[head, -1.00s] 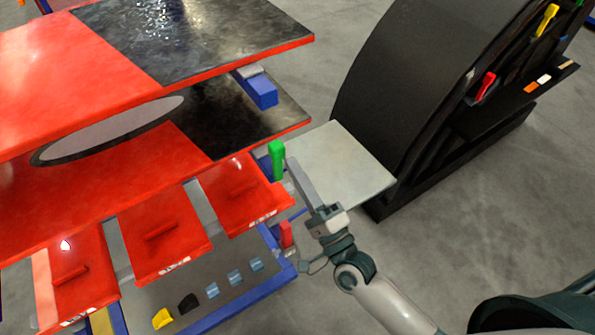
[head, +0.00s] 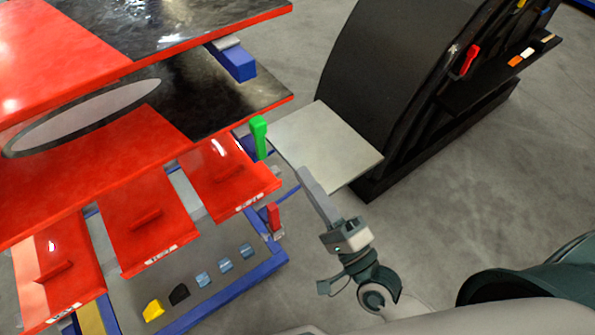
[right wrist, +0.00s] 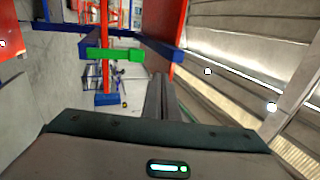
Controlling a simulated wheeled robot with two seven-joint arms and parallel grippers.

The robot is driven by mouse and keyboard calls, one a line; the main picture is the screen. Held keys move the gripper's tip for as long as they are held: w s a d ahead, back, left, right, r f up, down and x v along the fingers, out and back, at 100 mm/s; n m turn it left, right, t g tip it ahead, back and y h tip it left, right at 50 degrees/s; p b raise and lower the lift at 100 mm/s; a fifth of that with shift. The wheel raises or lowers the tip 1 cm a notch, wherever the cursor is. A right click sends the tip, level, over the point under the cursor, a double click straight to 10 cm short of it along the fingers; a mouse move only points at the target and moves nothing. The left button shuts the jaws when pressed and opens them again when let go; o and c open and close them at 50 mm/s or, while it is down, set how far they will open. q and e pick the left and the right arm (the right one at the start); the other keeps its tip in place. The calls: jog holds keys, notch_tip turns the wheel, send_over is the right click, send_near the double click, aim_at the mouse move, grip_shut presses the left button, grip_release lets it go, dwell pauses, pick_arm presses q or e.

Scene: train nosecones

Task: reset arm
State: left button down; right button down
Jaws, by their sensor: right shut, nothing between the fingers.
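My right gripper (head: 304,177) is shut and empty. In the head view it is over the floor side of the rack, just below the grey plate (head: 325,145) and right of the green handle (head: 259,137). In the right wrist view the closed fingers (right wrist: 159,95) point away from the camera, with the green handle (right wrist: 122,55) beyond them to the left. My left gripper is not in view.
The red nosecone rack (head: 90,190) fills the left, with red trays (head: 227,175) and a lower shelf (head: 215,300) holding small yellow, black and blue pieces. A black curved stand (head: 390,85) is at upper right. Grey floor is open at right.

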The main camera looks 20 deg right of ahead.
jog(key=shift+s+d, duration=0.25)
jog(key=shift+s, duration=0.3)
jog(key=d+f+n+g+h, duration=0.1)
jog(key=d+f+n+g, duration=0.15)
jog(key=f, duration=1.25)
jog(key=s+d+f+n+g+h+b, duration=0.15)
jog(key=f+n+g, duration=0.25)
jog(key=f, duration=1.1)
jog(key=d+f+n+g+h, duration=0.1)
jog(key=f+n+g, duration=0.2)
jog(key=f, duration=1.2)
jog(key=s+d+f+n+g+h, duration=0.1)
jog(key=s+d+f+n+g, duration=0.1)
jog(key=s+f, duration=0.5)
jog(key=s+d+f+n+g+h, duration=0.1)
jog(key=s+d+f+g+h, duration=0.3)
jog(key=f, duration=0.6)
jog(key=s+f+n+g, duration=0.1)
jog(key=s+f, duration=0.2)
jog(key=s, duration=0.4)
jog(key=s+d+f+n+g, duration=0.1)
jog(key=s+f+g, duration=0.1)
jog(key=s, duration=0.5)
jog(key=s+f+n+g, duration=0.1)
jog(key=s+f+n, duration=0.1)
jog(key=s+f, duration=0.3)
jog(key=shift+s+d+y, duration=0.25)
jog(key=shift+s+y, duration=0.2)
jog(key=shift+s, duration=0.65)
jog(key=shift+g, duration=0.25)
